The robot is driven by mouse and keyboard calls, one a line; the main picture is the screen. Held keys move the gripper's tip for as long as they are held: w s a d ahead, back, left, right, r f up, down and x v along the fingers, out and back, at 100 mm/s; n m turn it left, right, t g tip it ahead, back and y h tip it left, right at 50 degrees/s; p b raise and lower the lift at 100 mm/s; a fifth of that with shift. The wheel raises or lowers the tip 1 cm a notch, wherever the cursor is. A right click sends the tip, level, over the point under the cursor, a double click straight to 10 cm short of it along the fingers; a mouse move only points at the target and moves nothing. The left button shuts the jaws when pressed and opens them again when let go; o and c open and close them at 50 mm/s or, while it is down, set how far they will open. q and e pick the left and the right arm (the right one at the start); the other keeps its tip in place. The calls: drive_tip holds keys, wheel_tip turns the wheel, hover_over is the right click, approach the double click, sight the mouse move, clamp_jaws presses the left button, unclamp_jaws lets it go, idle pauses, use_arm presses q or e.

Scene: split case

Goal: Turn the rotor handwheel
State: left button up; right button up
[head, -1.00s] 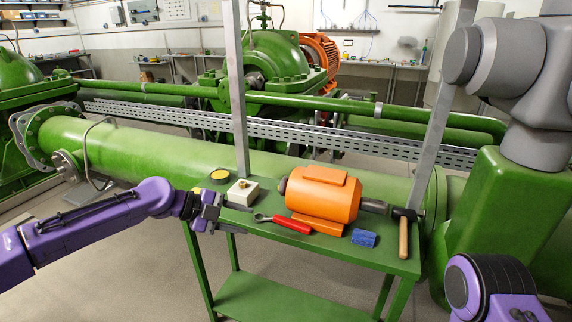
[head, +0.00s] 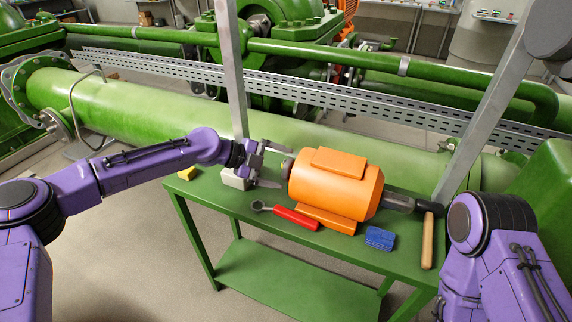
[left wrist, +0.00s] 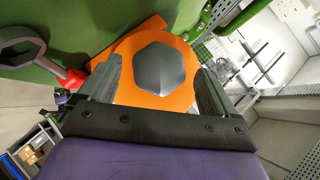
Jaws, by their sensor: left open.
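The orange machine casing (head: 335,183) lies on the green bench, its axis running left to right. A dark grey knob (head: 287,166), which I take for the rotor handwheel, sits at its left end. In the left wrist view the knob (left wrist: 160,68) is a six-sided dark face before the orange casing (left wrist: 150,98). My left gripper (head: 277,167) is open and faces the knob from the left. In the left wrist view its fingers stand either side of the knob; I cannot tell whether they touch it. My right gripper is out of view; only my right arm shows.
On the green bench (head: 225,200) lie a red-handled wrench (head: 296,217), a blue block (head: 380,238) and a wooden-handled hammer (head: 428,240). A pale box (head: 236,181) is partly behind my left gripper; a yellow item (head: 187,173) lies left. Grey posts (head: 232,70) rise behind.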

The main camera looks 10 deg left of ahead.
use_arm(q)
drive_tip(key=shift+x, duration=1.25)
drive_tip(key=shift+d, duration=0.1)
drive_tip(key=shift+w+f, duration=0.1)
drive_tip(key=c, duration=1)
drive_tip(key=shift+o, duration=0.2)
drive_tip(key=shift+n+g+y+p, duration=0.6)
drive_tip(key=shift+n+g, duration=0.1)
drive_tip(key=shift+g, duration=0.3)
drive_tip(key=shift+n+g+y+p, duration=0.5)
drive_tip(key=shift+n+g+p, duration=0.35)
drive_tip(key=shift+g, duration=0.45)
